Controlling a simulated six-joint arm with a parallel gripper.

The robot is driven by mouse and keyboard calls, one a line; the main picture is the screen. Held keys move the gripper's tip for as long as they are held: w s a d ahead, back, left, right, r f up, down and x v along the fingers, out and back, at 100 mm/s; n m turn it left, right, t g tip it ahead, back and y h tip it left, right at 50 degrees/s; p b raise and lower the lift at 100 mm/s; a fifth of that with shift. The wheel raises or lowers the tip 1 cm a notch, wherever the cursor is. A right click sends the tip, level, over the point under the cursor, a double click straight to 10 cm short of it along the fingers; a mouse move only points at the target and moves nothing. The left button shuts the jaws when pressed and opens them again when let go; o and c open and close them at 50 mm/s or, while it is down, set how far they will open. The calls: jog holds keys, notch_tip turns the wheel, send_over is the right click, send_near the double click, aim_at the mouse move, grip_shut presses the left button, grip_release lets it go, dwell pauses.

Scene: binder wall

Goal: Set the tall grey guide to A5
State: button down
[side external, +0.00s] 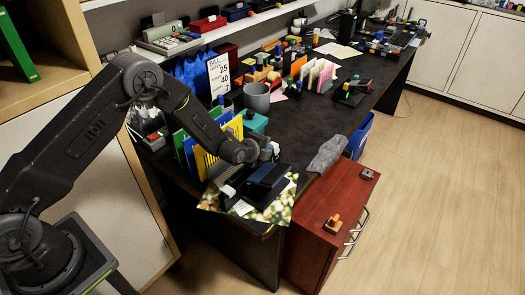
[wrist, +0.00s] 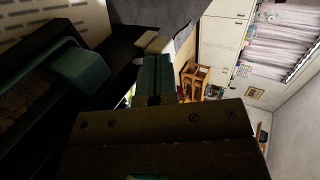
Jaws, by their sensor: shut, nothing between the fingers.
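A dark desk device (side external: 262,184) with a raised dark-blue block stands at the front corner of the desk, on a flowery printed sheet. I cannot pick out the tall grey guide or the A5 mark with certainty at this size. My gripper (side external: 268,152) is just behind and above the device in the side view, shut and empty. In the wrist view my shut fingers (wrist: 154,78) point up the picture, and a dark frame with a teal block (wrist: 80,66) fills the left. I cannot tell whether the fingers touch the device.
Yellow and blue upright folders (side external: 205,150) stand close left of my gripper. A grey cup (side external: 257,97) and a teal box (side external: 255,121) are behind it. A grey cloth-like lump (side external: 328,154) lies right of the device. A red cabinet (side external: 320,225) stands below the desk edge.

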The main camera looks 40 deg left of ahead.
jog(key=shift+w, duration=1.05)
jog(key=s, duration=0.3)
jog(key=shift+s, duration=0.4)
jog(key=s+r+n+g, duration=0.1)
jog(key=s+r+n, duration=0.3)
jog(key=s+r, duration=0.6)
jog(key=s+r+n+g, duration=0.2)
jog(key=s+r+n, duration=0.2)
jog(key=s+r, duration=0.6)
jog(key=s+a+r+n+g, duration=0.1)
jog(key=s+r+n, duration=0.3)
jog(key=s, duration=0.5)
jog(key=s+a+r+n+g, duration=0.1)
jog(key=s+r+n+g, duration=0.1)
jog(key=s+r+n, duration=0.3)
jog(key=s+n, duration=0.1)
jog(key=s, duration=0.3)
jog(key=shift+s+a+r, duration=0.15)
jog(key=shift+s+r, duration=0.1)
jog(key=shift+r, duration=0.05)
